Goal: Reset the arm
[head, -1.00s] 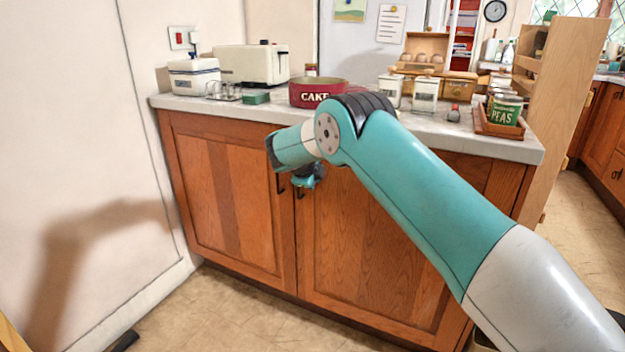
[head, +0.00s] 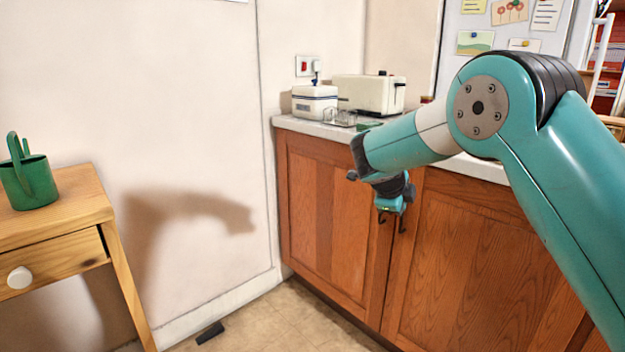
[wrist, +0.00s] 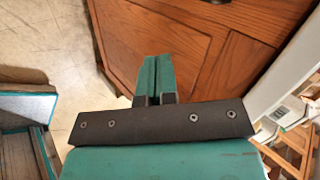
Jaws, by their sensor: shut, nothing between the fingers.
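My gripper (wrist: 154,75) shows in the wrist view with its two teal fingers pressed together, shut and empty. Behind it are a brown wooden cabinet door and the tiled floor. In the head view my arm reaches in from the right and bends down at the wrist. My gripper (head: 391,208) hangs in front of the cabinet doors (head: 335,230), below the counter's edge. Its fingertips are small and partly hidden there.
The counter (head: 290,123) holds a white box (head: 314,103), a cream toaster (head: 368,94) and glasses (head: 340,117). At left, a wooden table (head: 70,205) bears a green watering can (head: 30,182). Floor (head: 255,322) between table and cabinet is mostly clear.

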